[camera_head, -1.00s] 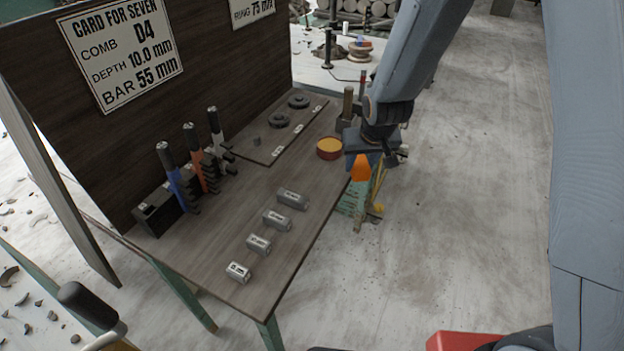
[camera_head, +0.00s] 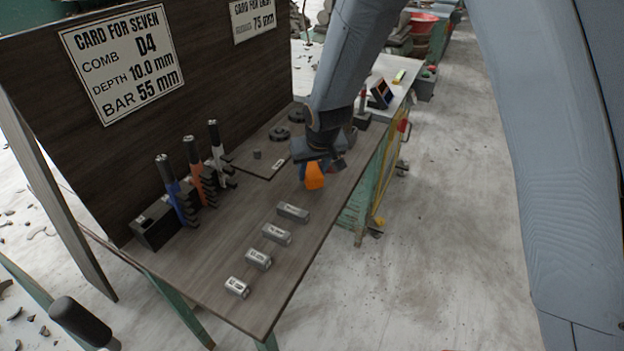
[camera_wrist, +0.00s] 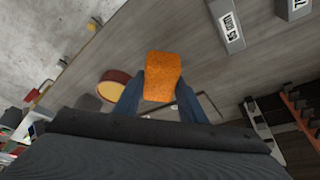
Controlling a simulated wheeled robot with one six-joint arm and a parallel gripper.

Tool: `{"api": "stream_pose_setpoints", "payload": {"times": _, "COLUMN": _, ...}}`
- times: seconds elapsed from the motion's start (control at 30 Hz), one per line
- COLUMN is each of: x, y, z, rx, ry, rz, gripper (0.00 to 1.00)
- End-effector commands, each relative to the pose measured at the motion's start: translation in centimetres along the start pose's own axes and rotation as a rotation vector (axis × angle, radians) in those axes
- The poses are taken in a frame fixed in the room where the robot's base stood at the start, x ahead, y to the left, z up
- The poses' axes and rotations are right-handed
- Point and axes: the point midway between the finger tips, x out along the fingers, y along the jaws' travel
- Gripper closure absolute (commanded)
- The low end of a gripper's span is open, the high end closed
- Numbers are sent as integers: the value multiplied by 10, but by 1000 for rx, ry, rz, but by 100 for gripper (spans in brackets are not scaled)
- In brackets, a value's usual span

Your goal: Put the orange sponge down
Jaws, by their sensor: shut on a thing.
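The orange sponge (camera_head: 314,176) is held between the fingers of my gripper (camera_head: 312,165), over the right edge side of the dark wooden bench (camera_head: 215,258). In the wrist view the sponge (camera_wrist: 162,76) sits between the two blue fingers of my gripper (camera_wrist: 158,92), with bench top below it. I cannot tell whether the sponge touches the bench. A round red-brown dish with a tan top (camera_wrist: 114,88) stands on the bench beside the left finger in the wrist view. My arm hides this dish in the head view.
Several grey labelled bars (camera_head: 277,234) lie in a row nearer the front. Combs with blue, orange and white handles stand in a dark rack (camera_head: 154,224) at the left. A board with dark rings (camera_head: 262,160) lies behind. Bench surface between sponge and bars is clear.

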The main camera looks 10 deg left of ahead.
Motion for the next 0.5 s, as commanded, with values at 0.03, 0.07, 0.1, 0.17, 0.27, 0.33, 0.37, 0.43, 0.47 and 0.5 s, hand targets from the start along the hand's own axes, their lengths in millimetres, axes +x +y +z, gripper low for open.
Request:
{"api": "stream_pose_setpoints", "payload": {"times": 0.03, "x": 6, "y": 0, "z": 3, "rx": 0, "ry": -3, "rz": 0, "gripper": 81}}
{"api": "stream_pose_setpoints", "payload": {"times": 0.07, "x": 10, "y": 0, "z": 6, "rx": -1, "ry": -4, "rz": 0, "gripper": 81}}
{"api": "stream_pose_setpoints", "payload": {"times": 0.1, "x": 16, "y": 0, "z": 8, "rx": -2, "ry": -4, "rz": 0, "gripper": 81}}
{"api": "stream_pose_setpoints", "payload": {"times": 0.17, "x": 25, "y": 0, "z": 11, "rx": -2, "ry": -3, "rz": 0, "gripper": 81}}
{"api": "stream_pose_setpoints", "payload": {"times": 0.27, "x": 31, "y": 0, "z": 13, "rx": -1, "ry": -1, "rz": 0, "gripper": 81}}
{"api": "stream_pose_setpoints", "payload": {"times": 0.33, "x": 31, "y": 0, "z": 13, "rx": 0, "ry": 0, "rz": -1, "gripper": 81}}
{"api": "stream_pose_setpoints", "payload": {"times": 0.37, "x": 31, "y": 0, "z": 13, "rx": 0, "ry": 0, "rz": -1, "gripper": 81}}
{"api": "stream_pose_setpoints", "payload": {"times": 0.43, "x": 31, "y": 0, "z": 13, "rx": 0, "ry": 0, "rz": -1, "gripper": 81}}
{"api": "stream_pose_setpoints", "payload": {"times": 0.47, "x": 31, "y": 0, "z": 13, "rx": 0, "ry": 0, "rz": -1, "gripper": 81}}
{"api": "stream_pose_setpoints", "payload": {"times": 0.5, "x": 31, "y": 0, "z": 13, "rx": 0, "ry": 0, "rz": -1, "gripper": 81}}
